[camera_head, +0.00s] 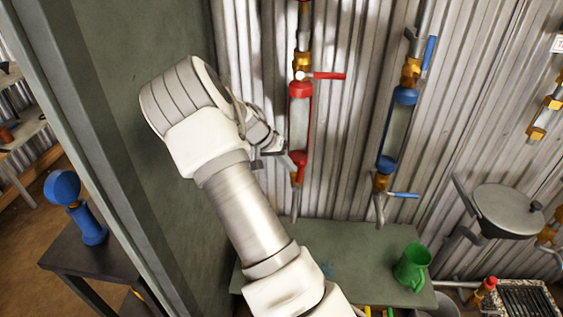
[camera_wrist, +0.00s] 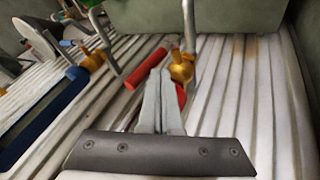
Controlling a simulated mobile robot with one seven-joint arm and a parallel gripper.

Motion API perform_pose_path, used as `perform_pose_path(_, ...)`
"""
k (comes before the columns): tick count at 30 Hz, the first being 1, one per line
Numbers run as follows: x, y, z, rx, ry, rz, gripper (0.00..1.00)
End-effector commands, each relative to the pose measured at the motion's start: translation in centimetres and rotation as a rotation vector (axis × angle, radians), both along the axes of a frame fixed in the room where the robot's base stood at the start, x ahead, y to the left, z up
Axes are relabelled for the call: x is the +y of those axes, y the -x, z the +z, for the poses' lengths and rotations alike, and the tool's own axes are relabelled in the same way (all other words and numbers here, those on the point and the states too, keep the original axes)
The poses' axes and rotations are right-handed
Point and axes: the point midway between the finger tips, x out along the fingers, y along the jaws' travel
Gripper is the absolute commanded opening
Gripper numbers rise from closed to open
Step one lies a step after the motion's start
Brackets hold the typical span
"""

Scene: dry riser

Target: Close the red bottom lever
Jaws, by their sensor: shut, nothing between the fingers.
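The red riser (camera_head: 299,120) is a clear tube with red ends and brass fittings on the corrugated wall. Its bottom brass valve (camera_wrist: 181,66) shows in the wrist view, with the red bottom lever (camera_wrist: 146,70) slanting out to its left. In the head view I cannot clearly make out this lever. My gripper (camera_head: 272,150) is beside the riser's lower end, on its left. In the wrist view my gripper (camera_wrist: 163,78) is shut and empty, its fingertips close beside the lever and valve. I cannot tell whether they touch. The fingers partly hide the red part behind them.
A red top lever (camera_head: 329,76) points right from the riser's top valve. A blue riser (camera_head: 396,130) with blue levers stands to the right. Below is a green-grey table (camera_head: 330,262) with a green mug (camera_head: 411,265). A dark panel (camera_head: 165,50) stands close left of my arm.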

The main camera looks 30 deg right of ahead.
Motion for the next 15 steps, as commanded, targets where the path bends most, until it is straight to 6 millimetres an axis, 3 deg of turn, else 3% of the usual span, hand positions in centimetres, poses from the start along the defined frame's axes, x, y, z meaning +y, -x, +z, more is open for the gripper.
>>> perform_pose_path(15, -0.29, 0.24, 0.01, -0.015, -0.02, -0.002, 0.0)
